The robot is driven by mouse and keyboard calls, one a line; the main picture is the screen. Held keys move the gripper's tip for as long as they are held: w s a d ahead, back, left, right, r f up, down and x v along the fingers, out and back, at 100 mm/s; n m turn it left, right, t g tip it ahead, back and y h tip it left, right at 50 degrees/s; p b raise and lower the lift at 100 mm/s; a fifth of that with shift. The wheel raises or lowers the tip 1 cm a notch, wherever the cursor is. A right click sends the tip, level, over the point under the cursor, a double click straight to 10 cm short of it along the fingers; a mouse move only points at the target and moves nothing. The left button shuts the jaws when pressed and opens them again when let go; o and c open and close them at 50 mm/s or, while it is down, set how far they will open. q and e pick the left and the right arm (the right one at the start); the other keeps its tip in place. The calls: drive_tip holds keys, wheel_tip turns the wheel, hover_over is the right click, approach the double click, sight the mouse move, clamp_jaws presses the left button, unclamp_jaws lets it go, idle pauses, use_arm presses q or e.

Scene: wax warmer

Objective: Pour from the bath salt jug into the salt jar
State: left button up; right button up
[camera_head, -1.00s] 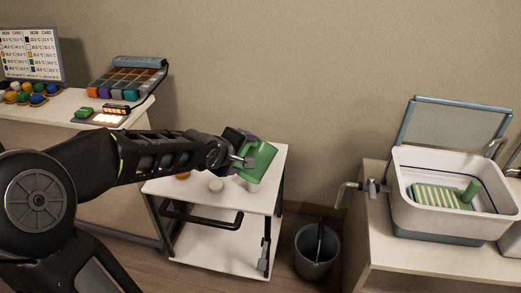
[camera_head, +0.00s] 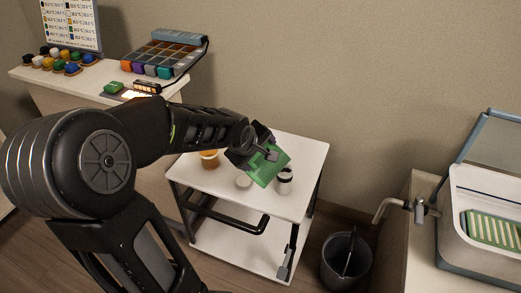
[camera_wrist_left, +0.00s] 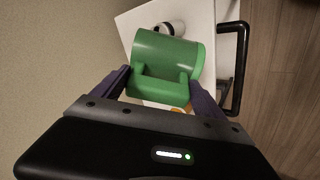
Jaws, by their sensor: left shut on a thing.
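My left gripper (camera_head: 256,150) is shut on the green jug (camera_head: 268,167), which I take to be the bath salt jug, and holds it tilted over the white cart. In the left wrist view the jug (camera_wrist_left: 168,58) sits between the purple fingers (camera_wrist_left: 160,88), its handle side toward the gripper. A small white jar with a dark band (camera_head: 285,182), likely the salt jar, stands upright on the cart top beside the jug, partly covered by it. It also shows past the jug in the left wrist view (camera_wrist_left: 168,28). No salt stream is visible. My right gripper is out of view.
The white cart top (camera_head: 300,150) also bears an amber jar (camera_head: 209,160) and a round pale lid or disc (camera_head: 243,181). A dark bucket (camera_head: 345,262) stands on the floor to the right. A counter with a basin and tap (camera_head: 400,205) is farther right.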

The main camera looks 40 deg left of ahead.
sight(259, 164)
use_arm(q)
drive_tip(key=shift+s+r, duration=0.15)
drive_tip(key=shift+r, duration=0.05)
drive_tip(key=shift+f, duration=0.2)
drive_tip(key=shift+f+b, duration=1)
drive_tip(key=shift+f, duration=1)
drive_tip(key=shift+w+d+r+g+p, duration=0.15)
drive_tip(key=shift+w+r+g+p, duration=0.3)
drive_tip(key=shift+w+r, duration=0.1)
drive_tip(key=shift+w+d+r+g+p, duration=0.15)
drive_tip(key=shift+w+r+g+p, duration=0.3)
drive_tip(key=shift+r, duration=0.1)
drive_tip(key=shift+w+r+m+g+p, duration=0.3)
drive_tip(key=shift+w+r+g+p, duration=0.25)
drive_tip(key=shift+p, duration=0.6)
drive_tip(key=shift+f, duration=0.3)
